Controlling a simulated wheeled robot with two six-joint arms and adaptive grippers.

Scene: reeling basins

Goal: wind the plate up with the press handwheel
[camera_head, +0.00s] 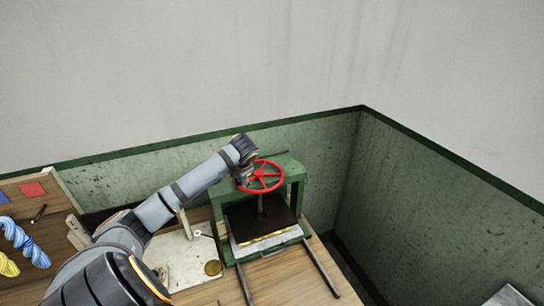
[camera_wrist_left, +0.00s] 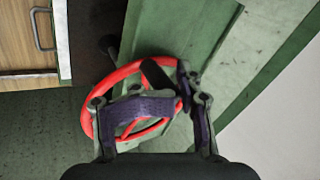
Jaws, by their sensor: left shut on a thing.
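The red press handwheel (camera_head: 262,177) sits on top of the green press frame (camera_head: 294,168) in the head view. A screw runs down from it to the dark plate (camera_head: 258,216), which lies over a pale stack on the press bed. My left gripper (camera_head: 243,178) reaches the wheel's left side from above. In the left wrist view the wheel (camera_wrist_left: 88,119) passes between the fingers of my left gripper (camera_wrist_left: 155,105), which is shut on it at the rim. The fingers hide part of the wheel. My right gripper is not in view.
Left of the press lies a pale board (camera_head: 190,262) with a small round brass-coloured piece. Further left, a wooden surface (camera_head: 45,210) holds blue and yellow skeins. Two rails (camera_head: 322,268) extend from the press front. Green walls stand close behind and to the right.

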